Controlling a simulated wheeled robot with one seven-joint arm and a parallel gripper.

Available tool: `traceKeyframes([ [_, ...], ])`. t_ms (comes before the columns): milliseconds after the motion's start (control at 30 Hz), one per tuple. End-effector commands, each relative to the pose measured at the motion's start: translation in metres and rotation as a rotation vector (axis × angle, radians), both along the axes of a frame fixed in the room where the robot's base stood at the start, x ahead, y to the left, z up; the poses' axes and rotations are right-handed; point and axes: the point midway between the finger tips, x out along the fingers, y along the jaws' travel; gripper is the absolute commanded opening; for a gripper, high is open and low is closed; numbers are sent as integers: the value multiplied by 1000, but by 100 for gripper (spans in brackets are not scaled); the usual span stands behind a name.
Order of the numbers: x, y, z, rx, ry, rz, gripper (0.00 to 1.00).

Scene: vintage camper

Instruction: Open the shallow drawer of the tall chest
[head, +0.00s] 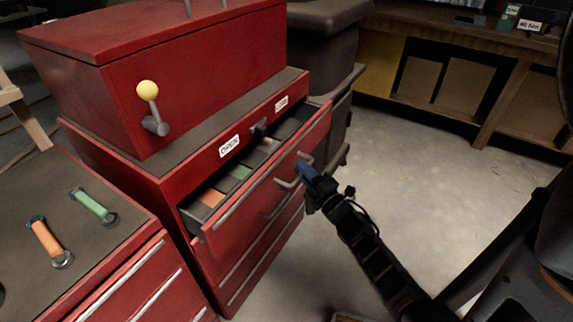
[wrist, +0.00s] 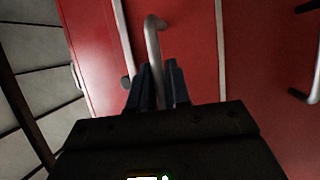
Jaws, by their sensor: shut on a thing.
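The tall red chest (head: 180,205) stands left of centre in the head view. Its top drawer (head: 253,210) is pulled out, showing coloured blocks or boxes inside. A bent grey handle (head: 286,184) is on the drawer's red front; it also shows in the wrist view (wrist: 152,38). My gripper (head: 306,170) is at the handle's right end, in front of the drawer. In the wrist view, my gripper's dark fingers (wrist: 158,85) are closed around the grey handle bar.
A red box with a yellow-knobbed lever (head: 149,95) sits on the chest. A lower red cabinet (head: 90,225) with an orange and a green tube is at left. A dark bin (head: 325,40) stands behind. The floor (head: 430,145) at right is clear.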

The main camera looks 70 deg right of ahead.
Motion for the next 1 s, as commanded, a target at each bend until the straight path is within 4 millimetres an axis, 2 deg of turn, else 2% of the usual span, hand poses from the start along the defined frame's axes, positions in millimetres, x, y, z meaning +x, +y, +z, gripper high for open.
traceKeyframes([
  [33,-17,5,-4,2,6,-1,0],
  [200,-63,16,-4,2,6,0,0],
  [600,-163,40,-4,1,5,0,0],
  [800,-195,47,-3,2,3,0,0],
  [1000,-213,52,-2,2,1,0,0],
])
